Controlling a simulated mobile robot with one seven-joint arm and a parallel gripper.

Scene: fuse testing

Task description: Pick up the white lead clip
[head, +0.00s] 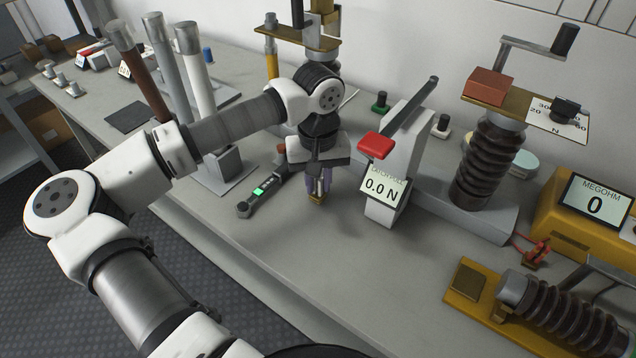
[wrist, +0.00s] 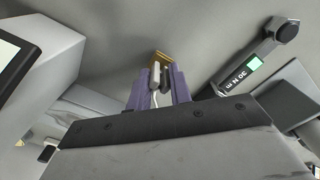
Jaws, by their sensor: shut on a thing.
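My gripper (head: 319,190) points down over the bench, between the torque wrench and the latch-pull gauge. In the wrist view, its purple fingers (wrist: 158,92) are shut on a small pale clip (wrist: 155,78), which I take to be the white lead clip.
A torque wrench (head: 262,190) lies left of my gripper. The latch-pull gauge (head: 384,188), reading 0.0 N, stands close on the right. A ribbed insulator stand (head: 488,165) and yellow megohm meter (head: 583,215) are farther right.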

